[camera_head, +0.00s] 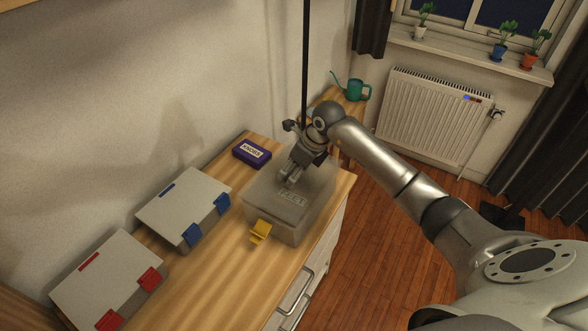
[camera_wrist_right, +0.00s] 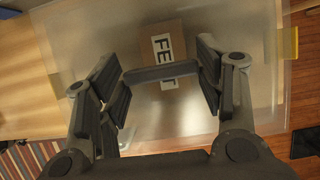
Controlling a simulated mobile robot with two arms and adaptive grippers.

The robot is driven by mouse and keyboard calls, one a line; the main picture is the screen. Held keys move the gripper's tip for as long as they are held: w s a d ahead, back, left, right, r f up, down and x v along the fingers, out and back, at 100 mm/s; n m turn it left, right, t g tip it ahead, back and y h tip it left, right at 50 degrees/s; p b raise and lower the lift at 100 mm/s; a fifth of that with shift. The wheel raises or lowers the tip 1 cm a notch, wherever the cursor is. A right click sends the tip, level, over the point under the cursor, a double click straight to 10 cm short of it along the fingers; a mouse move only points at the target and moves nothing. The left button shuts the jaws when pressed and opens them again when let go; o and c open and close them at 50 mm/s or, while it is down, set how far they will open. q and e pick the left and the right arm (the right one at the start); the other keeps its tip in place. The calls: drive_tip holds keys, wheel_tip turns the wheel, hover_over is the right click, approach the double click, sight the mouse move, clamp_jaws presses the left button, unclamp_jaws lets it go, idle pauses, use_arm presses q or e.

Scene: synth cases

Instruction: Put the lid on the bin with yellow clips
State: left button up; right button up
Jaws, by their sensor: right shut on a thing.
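The bin with yellow clips (camera_head: 272,228) is a translucent grey box near the right end of the cabinet top. A yellow clip (camera_head: 260,231) shows on its front; yellow also shows at the right in the wrist view (camera_wrist_right: 288,42). A translucent lid (camera_wrist_right: 75,45) spans the bin's top; I cannot tell whether it rests on the rim or hangs just above. My right gripper (camera_head: 288,181) points down over it, shut on the lid's dark bar handle (camera_wrist_right: 163,73). A brown box labelled "FEL…" (camera_wrist_right: 170,45) shows through the lid. My left gripper is not in view.
A bin with blue clips (camera_head: 185,207) and a bin with red clips (camera_head: 105,280) stand to the left. A purple box (camera_head: 252,153) lies behind the yellow-clip bin. A black pole (camera_head: 305,60) rises behind it. A green watering can (camera_head: 356,90) stands farther back.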

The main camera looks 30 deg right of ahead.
drive_tip(key=shift+f+b, duration=0.8)
drive_tip(key=shift+f, duration=0.15)
drive_tip(key=o, duration=1.2)
drive_tip(key=shift+r, duration=0.1)
drive_tip(key=shift+c, duration=0.2)
drive_tip(key=v, duration=1.2)
